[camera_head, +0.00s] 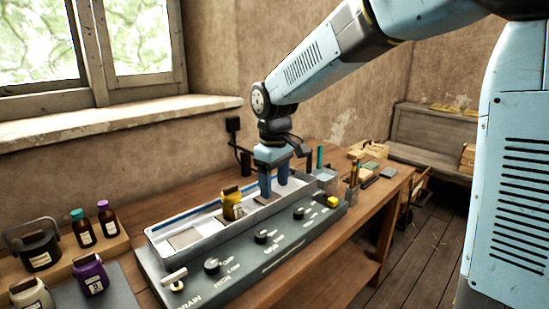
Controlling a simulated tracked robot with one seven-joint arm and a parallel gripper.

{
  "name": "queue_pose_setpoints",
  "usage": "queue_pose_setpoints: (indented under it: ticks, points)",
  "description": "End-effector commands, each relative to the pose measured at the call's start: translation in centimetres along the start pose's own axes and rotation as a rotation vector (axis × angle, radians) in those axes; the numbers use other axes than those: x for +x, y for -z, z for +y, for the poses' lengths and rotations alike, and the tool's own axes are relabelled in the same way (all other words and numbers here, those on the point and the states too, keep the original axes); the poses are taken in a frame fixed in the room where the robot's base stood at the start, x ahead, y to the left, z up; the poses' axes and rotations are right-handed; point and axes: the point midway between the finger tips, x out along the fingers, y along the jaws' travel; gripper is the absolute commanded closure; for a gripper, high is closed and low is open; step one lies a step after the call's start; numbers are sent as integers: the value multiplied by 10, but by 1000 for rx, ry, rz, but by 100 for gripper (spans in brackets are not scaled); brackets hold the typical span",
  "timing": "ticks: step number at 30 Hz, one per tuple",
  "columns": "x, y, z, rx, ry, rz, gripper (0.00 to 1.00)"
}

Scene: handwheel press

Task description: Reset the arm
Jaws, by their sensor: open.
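My arm reaches in from the upper right, and my gripper (274,193) points down over the right half of a long light tray (180,222). Its two blue fingers stand apart, and I see nothing held between them. The fingertips are close above or at a small square pad in the tray; I cannot tell whether they touch it.
A grey panel (225,264) with several knobs runs along the tray's front. At left stand a purple bottle (91,277), two small dark bottles and a black handled pot (36,250). Pens and small items lie at the table's right end. A bench (432,145) stands behind.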

Motion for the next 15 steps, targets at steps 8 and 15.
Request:
queue_pose_setpoints:
  ticks: [8,15]
  points:
    - [-42,-80,20,225,-81,73,35]
    - [-66,-148,25,418,-134,145,35]
